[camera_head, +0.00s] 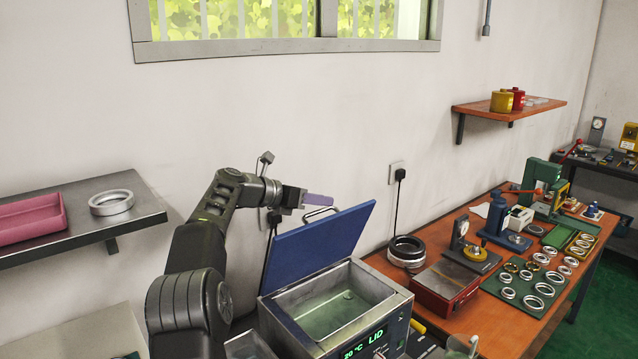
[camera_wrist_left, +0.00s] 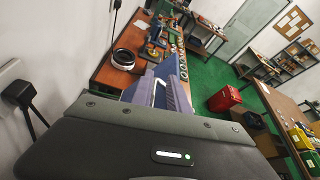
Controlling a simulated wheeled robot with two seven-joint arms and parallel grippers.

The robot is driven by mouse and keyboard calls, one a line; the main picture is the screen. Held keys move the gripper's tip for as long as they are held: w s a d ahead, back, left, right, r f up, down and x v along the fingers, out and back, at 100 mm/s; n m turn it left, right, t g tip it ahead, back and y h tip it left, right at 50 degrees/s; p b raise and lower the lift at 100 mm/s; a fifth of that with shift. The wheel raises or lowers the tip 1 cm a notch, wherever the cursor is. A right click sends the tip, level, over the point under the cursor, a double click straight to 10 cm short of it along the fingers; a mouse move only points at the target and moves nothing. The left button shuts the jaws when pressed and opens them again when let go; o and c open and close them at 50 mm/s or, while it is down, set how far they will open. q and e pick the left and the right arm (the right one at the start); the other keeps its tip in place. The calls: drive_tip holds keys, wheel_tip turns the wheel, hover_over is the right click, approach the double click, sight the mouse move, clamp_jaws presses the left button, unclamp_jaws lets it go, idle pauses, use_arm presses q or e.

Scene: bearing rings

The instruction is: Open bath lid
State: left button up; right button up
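The bath (camera_head: 335,303) is a metal box with pale liquid inside. Its front display glows green and shows "20 °C" and "LID". Its blue lid (camera_head: 318,243) is raised and tilted back at the rear, leaving the basin uncovered. A thin handle (camera_head: 320,214) stands on the lid's upper edge. My left gripper (camera_head: 318,199) is just above this handle, its purple finger seen from the side. I cannot tell whether it touches the handle. The left wrist view shows the fingers (camera_wrist_left: 162,88) close together, their gap unclear. My right gripper is not in view.
The wooden bench (camera_head: 440,243) right of the bath holds a dark ring (camera_head: 406,250), a red box (camera_head: 445,287), gauges, and a green mat (camera_head: 515,305) with several rings. A metal shelf (camera_head: 130,219) at left holds a pink tray (camera_head: 32,219) and a ring (camera_head: 111,202).

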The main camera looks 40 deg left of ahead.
use_arm(q)
wheel_tip(320, 180, up, 6)
drive_tip(key=shift+r, duration=0.25)
idle(0.6)
